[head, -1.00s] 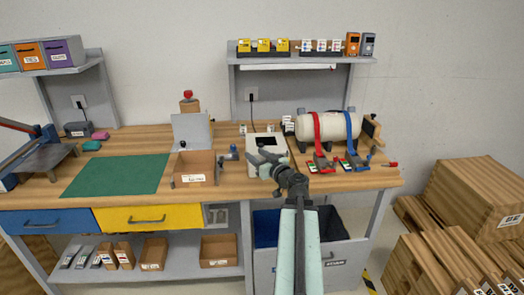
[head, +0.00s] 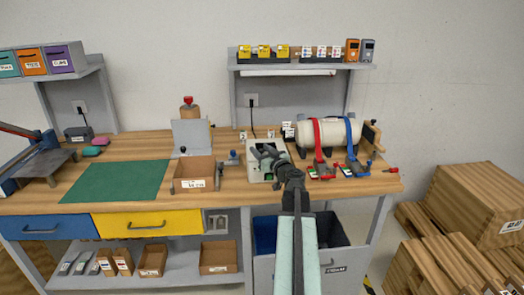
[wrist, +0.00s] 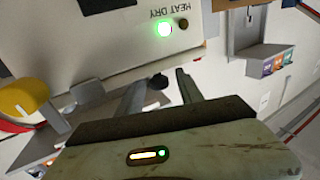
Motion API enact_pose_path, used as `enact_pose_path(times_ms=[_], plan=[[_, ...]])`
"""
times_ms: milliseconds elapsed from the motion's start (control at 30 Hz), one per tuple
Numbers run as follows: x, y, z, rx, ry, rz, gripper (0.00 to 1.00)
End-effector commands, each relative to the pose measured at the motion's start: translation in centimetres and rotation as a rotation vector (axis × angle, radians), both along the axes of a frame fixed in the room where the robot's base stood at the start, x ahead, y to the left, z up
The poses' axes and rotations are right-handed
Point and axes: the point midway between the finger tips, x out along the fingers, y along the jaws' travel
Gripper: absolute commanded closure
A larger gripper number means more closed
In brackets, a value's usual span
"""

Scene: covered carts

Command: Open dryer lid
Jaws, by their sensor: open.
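The dryer is a small pale box (head: 254,175) on the workbench, right of the cardboard bin. In the wrist view its pale face (wrist: 115,50) fills the upper left, with a "HEAT DRY" label, a lit green lamp and a dark knob (wrist: 158,81). My gripper (head: 266,162) is open in front of the dryer and hides part of it. In the wrist view its two fingers (wrist: 160,93) are spread near the dark knob, with nothing held between them. I cannot tell whether the fingertips touch the dryer. The lid's edge is not clear.
A white tank (head: 327,134) with red and blue straps stands right of the dryer. The cardboard bin (head: 193,185) and a grey upright panel stand left. A green mat (head: 118,181) lies clear farther left. A shelf (head: 300,68) hangs above.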

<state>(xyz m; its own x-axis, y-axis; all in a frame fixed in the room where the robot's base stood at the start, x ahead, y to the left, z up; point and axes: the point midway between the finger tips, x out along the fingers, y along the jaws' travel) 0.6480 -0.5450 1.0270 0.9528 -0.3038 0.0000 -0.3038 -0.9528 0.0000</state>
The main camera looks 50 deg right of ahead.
Motion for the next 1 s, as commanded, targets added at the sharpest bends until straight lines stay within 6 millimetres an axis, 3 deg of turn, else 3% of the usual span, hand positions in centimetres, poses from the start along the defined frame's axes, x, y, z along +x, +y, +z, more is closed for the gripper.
enact_pose_path(times_ms=[67,233,267,1000], plan=[[-0.05,0.03,0.00,0.000,0.000,0.000,0.56],[-0.06,0.03,0.00,0.000,0.000,0.000,0.98],[-0.06,0.03,0.00,0.000,0.000,0.000,1.00],[-0.08,0.05,-0.01,0.000,0.000,0.000,1.00]])
